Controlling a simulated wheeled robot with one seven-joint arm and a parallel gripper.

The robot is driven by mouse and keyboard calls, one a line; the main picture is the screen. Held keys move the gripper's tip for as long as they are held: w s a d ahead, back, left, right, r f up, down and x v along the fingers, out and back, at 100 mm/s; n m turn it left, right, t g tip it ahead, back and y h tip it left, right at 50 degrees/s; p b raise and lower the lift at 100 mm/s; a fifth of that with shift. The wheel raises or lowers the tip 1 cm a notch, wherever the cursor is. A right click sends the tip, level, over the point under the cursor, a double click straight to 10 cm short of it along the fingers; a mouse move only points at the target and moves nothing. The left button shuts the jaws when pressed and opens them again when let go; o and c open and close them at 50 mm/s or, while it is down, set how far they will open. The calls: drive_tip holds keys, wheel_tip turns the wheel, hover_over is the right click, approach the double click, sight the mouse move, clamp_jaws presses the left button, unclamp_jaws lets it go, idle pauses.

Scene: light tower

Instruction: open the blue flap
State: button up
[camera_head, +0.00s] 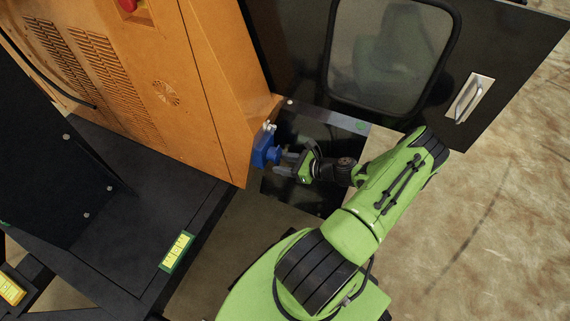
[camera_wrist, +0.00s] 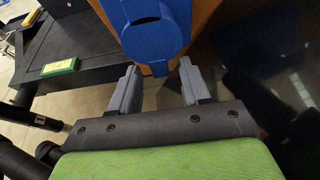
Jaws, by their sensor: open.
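The blue flap (camera_head: 264,149) sits on the lower edge of the orange cabinet side in the head view. In the wrist view the blue flap (camera_wrist: 153,40) is a round blue cover with a small tab at its lower edge. It appears closed. My gripper (camera_head: 281,162) is right beside it, to its lower right in the head view. In the wrist view my gripper (camera_wrist: 158,78) is open, with its two grey fingers apart and pointing at the flap's lower part. The tab is between the fingertips in the picture. I cannot tell whether they touch.
The orange cabinet (camera_head: 150,80) stands at the left. A black door with a window (camera_head: 390,55) and a handle (camera_head: 468,98) stands open behind my arm. A black base with a yellow-green label (camera_head: 176,252) lies lower left. Open floor (camera_head: 510,200) is at the right.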

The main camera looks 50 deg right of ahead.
clamp_jaws()
drive_tip(key=shift+d+r, duration=0.1)
drive_tip(key=shift+r, duration=0.1)
